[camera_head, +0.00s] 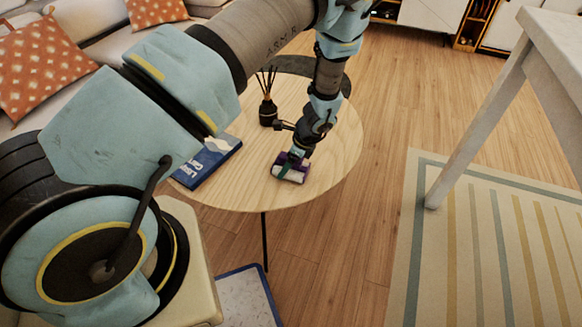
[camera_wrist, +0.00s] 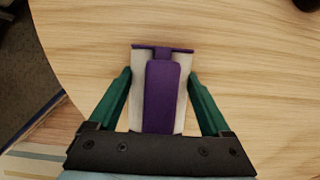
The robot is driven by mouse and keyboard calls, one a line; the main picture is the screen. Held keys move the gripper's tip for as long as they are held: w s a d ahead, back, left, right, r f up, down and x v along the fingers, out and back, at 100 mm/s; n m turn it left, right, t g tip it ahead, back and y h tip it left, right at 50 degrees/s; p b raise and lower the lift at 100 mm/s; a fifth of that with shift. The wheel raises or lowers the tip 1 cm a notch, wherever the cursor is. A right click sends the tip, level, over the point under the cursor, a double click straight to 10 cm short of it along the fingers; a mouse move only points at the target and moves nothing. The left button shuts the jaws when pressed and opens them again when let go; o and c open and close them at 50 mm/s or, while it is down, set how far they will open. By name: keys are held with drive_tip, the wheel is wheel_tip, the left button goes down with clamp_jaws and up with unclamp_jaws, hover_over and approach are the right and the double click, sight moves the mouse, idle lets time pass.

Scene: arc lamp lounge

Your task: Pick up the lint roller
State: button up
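The lint roller, white with a purple handle and frame, lies on the round wooden table (camera_head: 330,165) near its front edge. It shows in the head view (camera_head: 291,174) and in the wrist view (camera_wrist: 162,90). My gripper (camera_wrist: 160,80) is open, with one green finger on each side of the roller. A narrow gap shows between each fingertip and the roller. The gripper also shows in the head view (camera_head: 291,162), right over the roller. The roller's near end is hidden behind the gripper's dark body in the wrist view.
A blue book (camera_head: 207,163) lies on the table to the left. A dark reed diffuser (camera_head: 268,111) stands behind the gripper. A sofa with orange cushions (camera_head: 40,62) is at back left. A white table (camera_head: 555,45) stands on a striped rug (camera_head: 480,240) at right.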

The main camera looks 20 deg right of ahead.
drive_tip(key=c, duration=0.9)
drive_tip(key=shift+r, duration=0.1)
drive_tip(key=shift+c, duration=0.2)
wheel_tip(320, 180, up, 10)
drive_tip(key=shift+f, duration=0.1)
